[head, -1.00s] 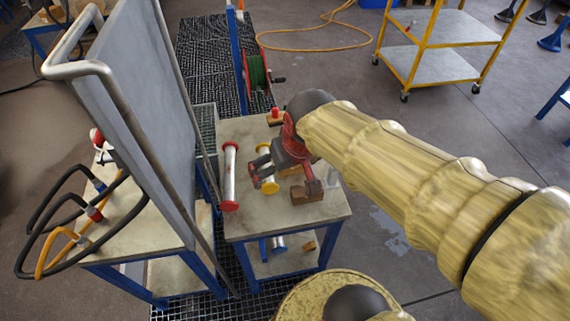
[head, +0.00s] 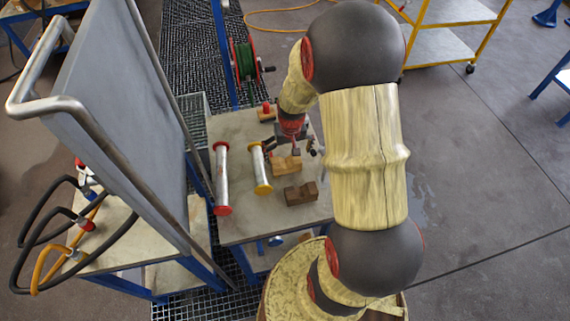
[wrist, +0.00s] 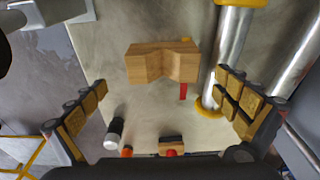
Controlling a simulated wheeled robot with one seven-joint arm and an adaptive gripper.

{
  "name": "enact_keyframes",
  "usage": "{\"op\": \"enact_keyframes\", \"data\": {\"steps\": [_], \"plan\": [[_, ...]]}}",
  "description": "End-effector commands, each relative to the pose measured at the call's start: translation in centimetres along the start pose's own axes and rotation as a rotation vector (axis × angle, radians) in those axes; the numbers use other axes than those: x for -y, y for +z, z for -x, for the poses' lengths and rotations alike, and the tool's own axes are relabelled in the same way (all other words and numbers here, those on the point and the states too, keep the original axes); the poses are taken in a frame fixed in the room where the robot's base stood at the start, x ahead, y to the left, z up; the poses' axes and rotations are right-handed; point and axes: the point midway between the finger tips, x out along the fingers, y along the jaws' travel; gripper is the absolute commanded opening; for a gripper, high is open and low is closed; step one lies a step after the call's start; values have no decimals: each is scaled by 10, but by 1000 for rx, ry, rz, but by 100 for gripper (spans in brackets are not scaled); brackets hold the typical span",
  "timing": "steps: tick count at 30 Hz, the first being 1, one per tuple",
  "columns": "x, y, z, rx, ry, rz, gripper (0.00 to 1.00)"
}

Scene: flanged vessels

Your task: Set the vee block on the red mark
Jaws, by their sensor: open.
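A light wooden vee block (head: 286,165) stands on the small table, right of the yellow-ended pipe. It also shows in the wrist view (wrist: 150,63), its notch facing the fingers. A red strip, the red mark (wrist: 183,91), shows on the tabletop at the block's lower right edge; I cannot tell how much the block covers. A darker vee block (head: 300,194) sits nearer my body and is out of the wrist view. My gripper (wrist: 165,105) is open and empty, its fingers apart and clear of the light block. In the head view my gripper is partly hidden behind my arm.
A yellow-ended pipe (head: 260,168) and a red-ended pipe (head: 222,178) lie left of the blocks. A wooden piece with a red knob (head: 266,113) sits at the table's far edge. A small black-and-white bottle (wrist: 114,133) stands nearby. A tall grey panel (head: 130,110) rises at left.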

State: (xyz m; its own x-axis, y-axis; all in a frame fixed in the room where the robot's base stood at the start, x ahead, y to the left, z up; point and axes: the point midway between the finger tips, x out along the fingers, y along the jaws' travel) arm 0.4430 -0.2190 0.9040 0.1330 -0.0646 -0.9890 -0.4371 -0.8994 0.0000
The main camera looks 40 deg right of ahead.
Motion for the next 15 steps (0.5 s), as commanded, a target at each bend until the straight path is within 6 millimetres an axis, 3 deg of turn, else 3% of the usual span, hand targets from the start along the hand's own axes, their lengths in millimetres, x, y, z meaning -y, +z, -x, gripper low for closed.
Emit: {"op": "enact_keyframes", "data": {"steps": [12,15], "plan": [[5,2,-49,0,0,1,100],[5,1,-52,-1,0,1,100]]}}
